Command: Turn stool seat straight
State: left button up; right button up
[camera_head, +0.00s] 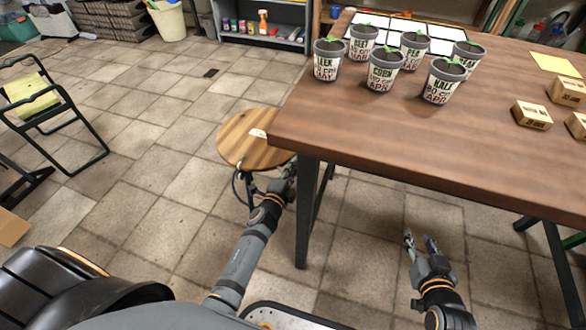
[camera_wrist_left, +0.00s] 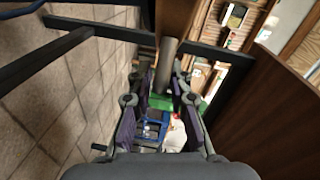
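The stool (camera_head: 250,139) has a round wooden seat with a small white label (camera_head: 258,133) near its right side. It stands on the floor left of the table. My left gripper (camera_head: 287,170) is low beside the seat's right edge, close to the table leg. In the left wrist view the fingers of my left gripper (camera_wrist_left: 160,88) are apart, with a grey post (camera_wrist_left: 167,62) showing between or beyond them. I cannot tell whether they touch it. My right gripper (camera_head: 420,240) is open and empty above the floor, in front of the table.
The wooden table (camera_head: 400,125) holds several labelled plant pots (camera_head: 386,70) and small boxes (camera_head: 532,115). Its front leg (camera_head: 305,210) is just right of my left gripper. A folding chair (camera_head: 45,105) stands far left. The floor between chair and stool is clear.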

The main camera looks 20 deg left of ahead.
pick_arm(q)
grip_shut()
jog(key=shift+w+d+b, duration=0.15)
jog(key=shift+w+b, duration=0.05)
jog(key=shift+b, duration=0.15)
pick_arm(e)
notch_tip(320, 180, up, 6)
jog(key=w+t, duration=0.2)
jog(key=t, duration=0.1)
jog(key=shift+w+r, duration=0.25)
jog(key=shift+w, duration=0.15)
jog(key=shift+d, duration=0.1)
pick_arm(q)
jog(key=shift+o, duration=2.3)
grip_release()
jog(key=s+r, duration=0.1)
jog(key=s, duration=1.1)
jog(key=shift+a, duration=0.25)
